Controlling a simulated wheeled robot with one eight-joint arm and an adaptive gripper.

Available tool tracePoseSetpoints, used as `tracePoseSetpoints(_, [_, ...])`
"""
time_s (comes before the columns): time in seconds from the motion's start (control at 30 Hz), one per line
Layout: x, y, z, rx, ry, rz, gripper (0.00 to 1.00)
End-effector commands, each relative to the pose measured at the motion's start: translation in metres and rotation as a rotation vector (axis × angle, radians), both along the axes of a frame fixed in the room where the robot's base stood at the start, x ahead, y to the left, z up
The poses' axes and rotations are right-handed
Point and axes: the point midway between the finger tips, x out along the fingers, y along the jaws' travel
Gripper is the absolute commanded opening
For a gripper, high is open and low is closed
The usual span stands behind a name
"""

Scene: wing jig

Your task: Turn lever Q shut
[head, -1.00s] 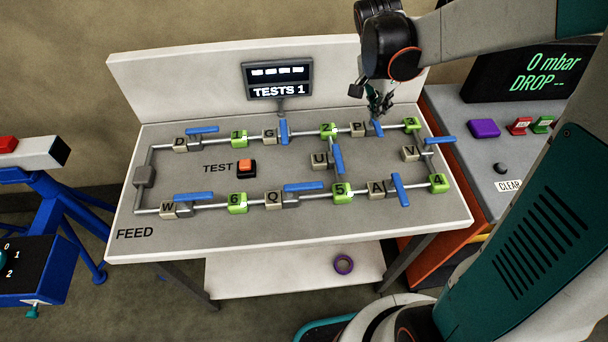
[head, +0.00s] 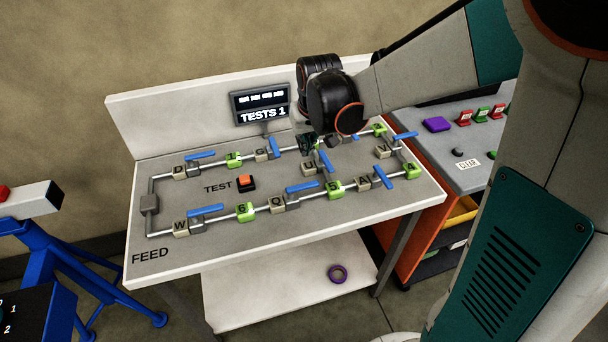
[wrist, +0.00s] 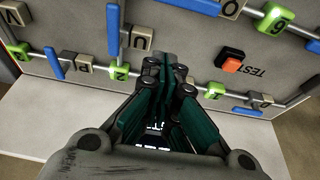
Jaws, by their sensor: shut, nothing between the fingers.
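Lever Q is a blue handle (head: 302,187) on a grey valve body beside the beige block Q (head: 277,205), in the near pipe row between green blocks 6 (head: 245,212) and 5 (head: 334,190). Its handle lies roughly along the pipe. My gripper (head: 308,143) is beyond it, above the board near the far row, between block G and lever U, and not touching lever Q. In the wrist view its fingers (wrist: 161,62) are together and empty. Block Q (wrist: 230,7) and part of its blue handle (wrist: 190,5) show at that view's top edge.
Lever U (head: 324,161) stands close to my gripper; lever A (head: 382,176) is right of block 5. Levers W (head: 206,210) and D (head: 201,155) lie along the pipe. The orange TEST button (head: 246,181) is left of centre. The display (head: 261,104) reads TESTS 1.

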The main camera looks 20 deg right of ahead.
Motion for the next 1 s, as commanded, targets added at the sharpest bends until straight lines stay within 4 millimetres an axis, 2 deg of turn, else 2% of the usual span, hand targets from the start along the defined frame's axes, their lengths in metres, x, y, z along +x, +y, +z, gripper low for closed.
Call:
tracePoseSetpoints(0.2, [0.0, 0.0, -0.001, 0.001, 0.001, -0.002, 0.0])
tracePoseSetpoints(0.33, [0.003, 0.0, -0.01, 0.001, 0.001, -0.002, 0.0])
tracePoseSetpoints(0.9, [0.034, 0.0, -0.098, 0.0, 0.001, -0.003, 0.0])
tracePoseSetpoints(1.0, [0.02, 0.0, -0.096, 0.0, 0.001, -0.003, 0.0])
